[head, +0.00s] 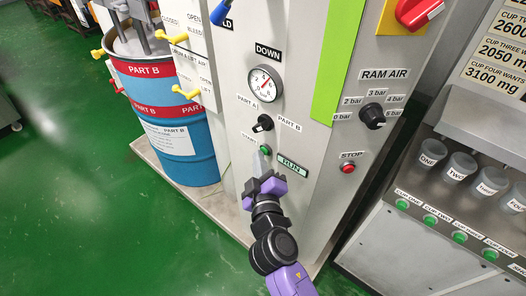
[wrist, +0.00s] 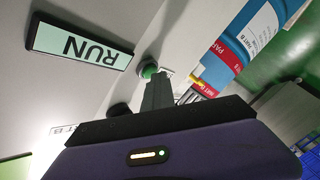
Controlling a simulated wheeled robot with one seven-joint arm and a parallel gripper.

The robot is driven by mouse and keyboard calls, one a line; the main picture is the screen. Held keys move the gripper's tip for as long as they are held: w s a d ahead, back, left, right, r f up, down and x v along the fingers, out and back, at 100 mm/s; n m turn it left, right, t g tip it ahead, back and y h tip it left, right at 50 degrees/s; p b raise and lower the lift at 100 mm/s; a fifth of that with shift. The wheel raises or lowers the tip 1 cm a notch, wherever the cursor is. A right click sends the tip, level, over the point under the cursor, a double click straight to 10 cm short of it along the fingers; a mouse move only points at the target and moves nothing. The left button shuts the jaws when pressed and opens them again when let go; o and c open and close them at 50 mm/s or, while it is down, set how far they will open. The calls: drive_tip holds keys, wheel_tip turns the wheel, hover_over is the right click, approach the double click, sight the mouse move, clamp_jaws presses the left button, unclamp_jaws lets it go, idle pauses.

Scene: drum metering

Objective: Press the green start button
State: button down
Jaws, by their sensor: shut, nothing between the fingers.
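The green start button (head: 265,150) sits on the grey panel under a START label (head: 249,138), left of the lit RUN sign (head: 292,167). My gripper (head: 259,160) is shut and empty, its fingertips just below and in front of the button. In the wrist view the green button (wrist: 149,71) shows right at the tips of my gripper (wrist: 156,85), partly hidden by them. I cannot tell whether the tips touch it. The RUN sign (wrist: 79,47) shows upside down at the upper left there.
The red STOP button (head: 348,168) is to the right. A PART A/PART B selector (head: 262,123), gauge (head: 264,84) and RAM AIR knob (head: 372,115) are above. A blue drum (head: 168,130) stands left; a cup station (head: 440,215) stands right. Green floor is clear at lower left.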

drive_tip(key=shift+s+a, duration=0.35)
drive_tip(key=shift+s, duration=0.2)
drive_tip(key=s+a+b, duration=0.1)
drive_tip(key=s, duration=0.1)
drive_tip(key=s+a+b, duration=0.1)
drive_tip(key=s+a, duration=0.1)
drive_tip(key=shift+b, duration=0.3)
drive_tip(key=shift+a, duration=0.1)
idle(0.7)
